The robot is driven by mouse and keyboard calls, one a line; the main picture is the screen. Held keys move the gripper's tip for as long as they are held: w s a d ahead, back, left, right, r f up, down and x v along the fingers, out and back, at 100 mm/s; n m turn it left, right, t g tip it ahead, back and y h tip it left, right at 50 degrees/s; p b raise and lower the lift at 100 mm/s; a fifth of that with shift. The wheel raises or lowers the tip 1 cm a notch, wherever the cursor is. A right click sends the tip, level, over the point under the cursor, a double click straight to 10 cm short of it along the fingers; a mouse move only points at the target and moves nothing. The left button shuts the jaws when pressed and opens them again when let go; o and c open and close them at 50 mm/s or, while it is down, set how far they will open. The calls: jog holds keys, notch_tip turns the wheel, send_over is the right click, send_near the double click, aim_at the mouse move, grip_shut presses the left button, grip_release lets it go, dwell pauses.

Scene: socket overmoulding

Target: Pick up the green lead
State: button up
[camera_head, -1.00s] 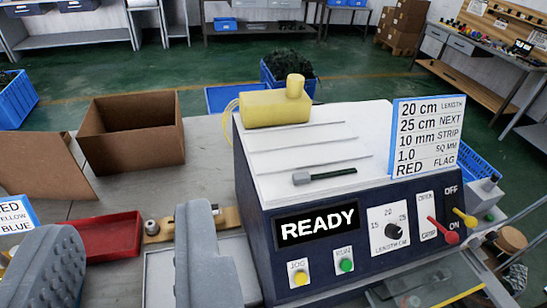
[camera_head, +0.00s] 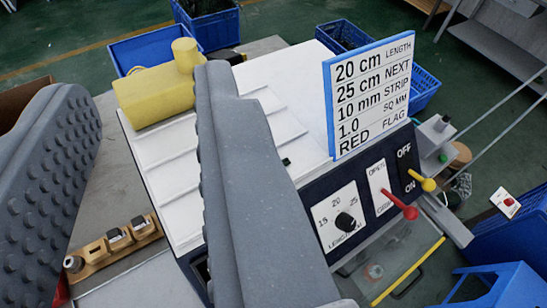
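My gripper (camera_head: 145,88) is open, its two grey fingers wide apart with nothing between them. Its right finger crosses over the white top of the blue machine (camera_head: 150,160), and its left finger is over the bench side. A small dark green end (camera_head: 286,162) shows just right of the right finger on the machine top. It seems to be the tip of the dark green stick seen earlier, the rest hidden behind the finger. I cannot tell for sure that it is the green lead.
A yellow block with a knob (camera_head: 158,92) sits on the machine's far left edge. A sign with a blue frame (camera_head: 368,95) stands on its right. The control panel has a dial (camera_head: 345,222) and red and yellow levers. A wooden block (camera_head: 110,243) lies at left.

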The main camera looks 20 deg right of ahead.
jog(key=shift+w+a, duration=0.15)
jog(key=shift+w, duration=0.1)
jog(key=shift+a, duration=0.1)
